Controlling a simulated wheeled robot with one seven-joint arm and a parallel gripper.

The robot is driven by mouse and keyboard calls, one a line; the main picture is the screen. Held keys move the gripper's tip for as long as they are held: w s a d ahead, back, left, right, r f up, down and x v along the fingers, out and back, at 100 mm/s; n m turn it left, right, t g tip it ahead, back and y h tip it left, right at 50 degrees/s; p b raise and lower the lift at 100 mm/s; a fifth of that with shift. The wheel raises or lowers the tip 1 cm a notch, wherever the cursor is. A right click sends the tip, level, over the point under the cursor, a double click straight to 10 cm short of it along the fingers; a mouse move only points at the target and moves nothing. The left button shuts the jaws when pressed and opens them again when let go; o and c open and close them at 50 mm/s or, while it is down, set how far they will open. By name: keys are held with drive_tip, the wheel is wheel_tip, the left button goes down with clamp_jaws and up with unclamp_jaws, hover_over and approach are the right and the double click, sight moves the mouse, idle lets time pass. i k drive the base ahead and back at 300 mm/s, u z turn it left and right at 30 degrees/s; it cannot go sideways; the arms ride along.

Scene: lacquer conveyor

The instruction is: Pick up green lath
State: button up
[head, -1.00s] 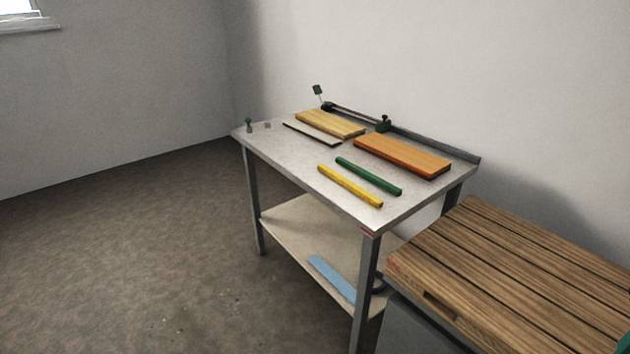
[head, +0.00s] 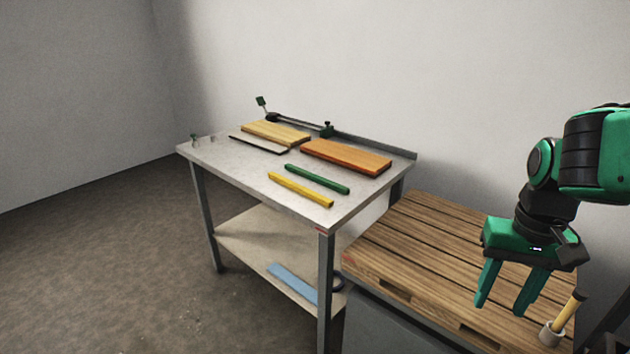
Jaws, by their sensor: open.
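The green lath (head: 317,179) lies flat on the grey workbench (head: 240,167), between a yellow lath and an orange-brown board. Its whole top shows. My gripper (head: 501,303) hangs at the right of the view with its two green fingers pointing down, apart and with nothing between them. It is over the slatted wooden surface, well to the right of the bench and far from the green lath.
A yellow lath (head: 300,190) lies in front, an orange-brown board (head: 345,156) behind. A pale board (head: 275,133) and thin strip (head: 258,144) lie further left. The slatted wooden top (head: 420,250) stands right of the bench. A yellow-handled tool (head: 567,312) stands near my gripper.

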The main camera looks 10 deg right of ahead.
sight(332, 185)
drive_tip(key=k, duration=0.65)
drive_tip(key=u, duration=0.45)
drive_tip(key=i, duration=0.6)
drive_tip(key=u, duration=0.55)
drive_tip(key=i, duration=1.1)
drive_tip(key=z, duration=0.65)
drive_tip(key=i, duration=0.5)
drive_tip(key=z, duration=0.4)
